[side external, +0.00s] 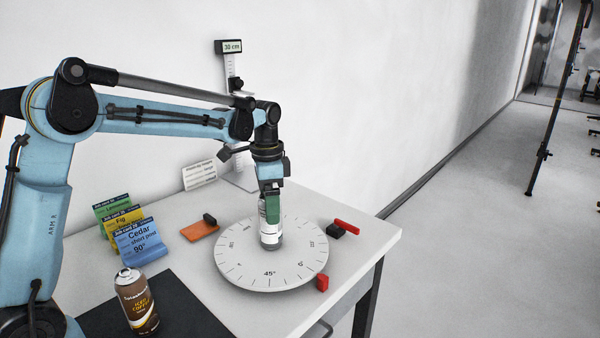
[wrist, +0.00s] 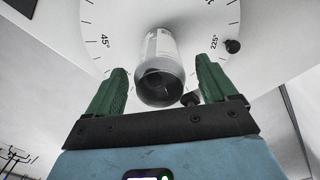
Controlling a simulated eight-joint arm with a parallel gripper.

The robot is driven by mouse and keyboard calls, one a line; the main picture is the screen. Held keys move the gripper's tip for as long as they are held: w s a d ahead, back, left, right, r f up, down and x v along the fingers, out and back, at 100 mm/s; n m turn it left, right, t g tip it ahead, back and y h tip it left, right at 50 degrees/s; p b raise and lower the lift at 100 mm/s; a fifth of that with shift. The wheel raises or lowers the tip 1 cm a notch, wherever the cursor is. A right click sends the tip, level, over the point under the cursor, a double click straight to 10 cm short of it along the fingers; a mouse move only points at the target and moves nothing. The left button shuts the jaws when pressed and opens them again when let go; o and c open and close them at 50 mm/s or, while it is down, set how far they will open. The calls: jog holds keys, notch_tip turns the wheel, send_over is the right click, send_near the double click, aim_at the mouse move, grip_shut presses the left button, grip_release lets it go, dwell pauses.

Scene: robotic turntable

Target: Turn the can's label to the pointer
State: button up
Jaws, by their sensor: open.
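A white and grey can (side external: 269,238) stands upright near the middle of the pale round turntable (side external: 245,278), which has degree marks; 45° faces the side camera. In the wrist view the can (wrist: 162,72) lies between the two green fingers of my gripper (wrist: 160,70), with gaps on both sides. My gripper (side external: 271,208) points down over the can, open, and its near finger hides part of it. Which way the label faces is unclear. A red block (side external: 322,283) sits by the turntable's front right edge; I cannot tell if it is the pointer.
A brown iced coffee can (side external: 137,300) stands on a dark mat (side external: 185,310) at front left. Folded job cards (side external: 138,240) and an orange piece (side external: 200,231) are left of the turntable. A black knob (side external: 335,231) and red bar (side external: 347,226) are right. A height gauge (side external: 231,90) stands behind.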

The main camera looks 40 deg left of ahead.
notch_tip(320, 180, up, 10)
jog(key=shift+f, duration=0.2)
jog(key=shift+s+d+r, duration=0.2)
jog(key=shift+s+r, duration=0.05)
jog(key=shift+s, duration=0.15)
jog(key=s+d+f+n+t, duration=0.3)
jog(key=s, duration=0.4)
jog(key=s+d+f+n+t, duration=0.3)
jog(key=s+f, duration=0.1)
jog(key=s, duration=0.3)
jog(key=shift+s+f+t, duration=0.25)
jog(key=shift+s+t, duration=0.05)
jog(key=shift+t, duration=0.1)
jog(key=shift+s+f+n, duration=0.35)
jog(key=shift+f+n, duration=0.05)
jog(key=shift+f, duration=0.05)
